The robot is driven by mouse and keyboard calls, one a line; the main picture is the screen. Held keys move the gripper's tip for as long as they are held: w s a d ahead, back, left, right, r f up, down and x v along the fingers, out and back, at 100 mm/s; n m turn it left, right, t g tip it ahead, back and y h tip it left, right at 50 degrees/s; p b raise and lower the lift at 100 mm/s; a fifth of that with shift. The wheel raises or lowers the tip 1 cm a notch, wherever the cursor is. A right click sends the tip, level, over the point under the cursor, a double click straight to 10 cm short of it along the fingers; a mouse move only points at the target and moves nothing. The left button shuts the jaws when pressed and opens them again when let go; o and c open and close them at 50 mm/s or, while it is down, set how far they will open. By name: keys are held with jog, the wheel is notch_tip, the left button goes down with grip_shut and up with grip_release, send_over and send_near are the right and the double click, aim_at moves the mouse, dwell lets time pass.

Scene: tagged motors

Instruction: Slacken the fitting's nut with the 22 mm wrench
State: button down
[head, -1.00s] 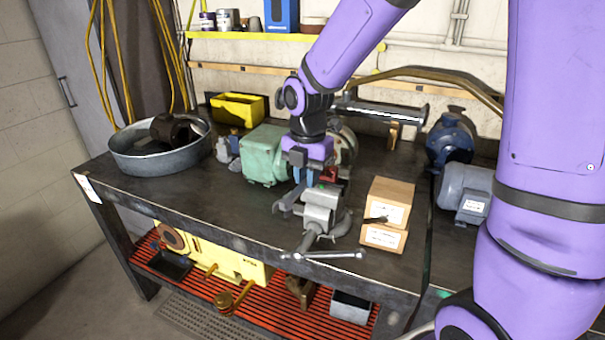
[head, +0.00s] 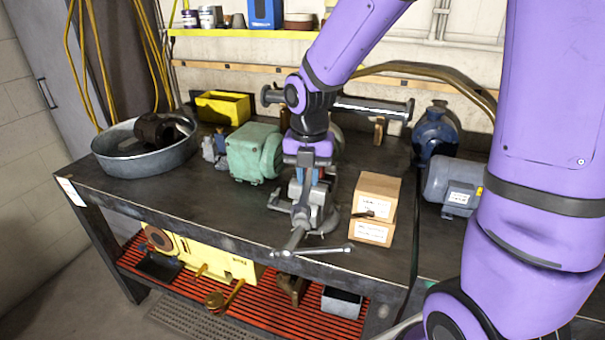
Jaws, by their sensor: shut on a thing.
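My gripper (head: 308,178) points down just above the grey bench vise (head: 318,212), near the bench's front edge. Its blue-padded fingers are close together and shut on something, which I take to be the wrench. Fingers and vise hide most of what is held, and no size mark can be read. A grey jaw-like piece (head: 279,200) sticks out left of the vise; I cannot tell whether it is part of the wrench or of the vise. The fitting and its nut cannot be made out among the grey parts under my gripper.
A green motor (head: 252,155) stands left of my gripper, a round metal pan (head: 125,165) farther left. Stacked cardboard boxes (head: 376,200) stand close right of the vise, with a grey-blue motor (head: 452,185) beyond. The vise handle (head: 315,250) juts over the front edge. Front left bench is clear.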

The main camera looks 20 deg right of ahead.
dwell(0.4)
jog(key=shift+w+a+m, duration=0.2)
jog(key=shift+a+m, duration=0.1)
jog(key=shift+r, duration=0.85)
dwell(0.8)
jog(key=shift+r, duration=0.85)
jog(key=w+a+m, duration=0.4)
jog(key=w+m, duration=0.6)
jog(key=m, duration=0.2)
jog(key=shift+w+a, duration=0.2)
jog(key=shift+w, duration=0.05)
